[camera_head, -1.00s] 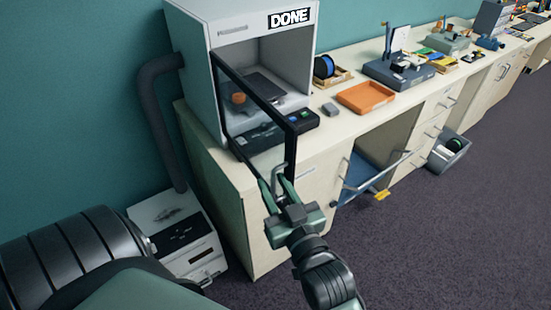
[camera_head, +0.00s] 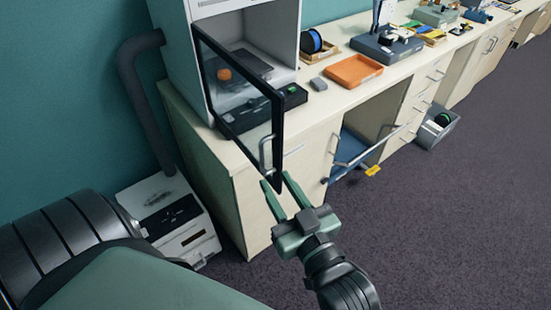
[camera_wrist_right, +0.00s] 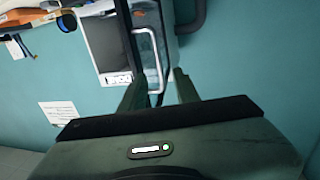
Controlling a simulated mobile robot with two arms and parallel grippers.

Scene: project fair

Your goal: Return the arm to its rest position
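My right gripper (camera_head: 275,179) is open and empty. Its green fingers are spread just below the handle (camera_head: 266,154) of the enclosure's glass door. The door (camera_head: 235,95) has a black frame and stands swung open from the white enclosure (camera_head: 170,30). In the right wrist view the gripper's fingers (camera_wrist_right: 158,92) are apart, with the pale door handle (camera_wrist_right: 150,60) beyond them and nothing held between them. My left gripper is not in view.
The cabinet bench (camera_head: 240,175) carries an orange tray (camera_head: 354,70), a spool (camera_head: 311,41) and other gear. A white-and-black floor unit (camera_head: 170,219) with a dark hose (camera_head: 135,100) stands left. A bin (camera_head: 437,125) sits by the drawers. The carpet at right is clear.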

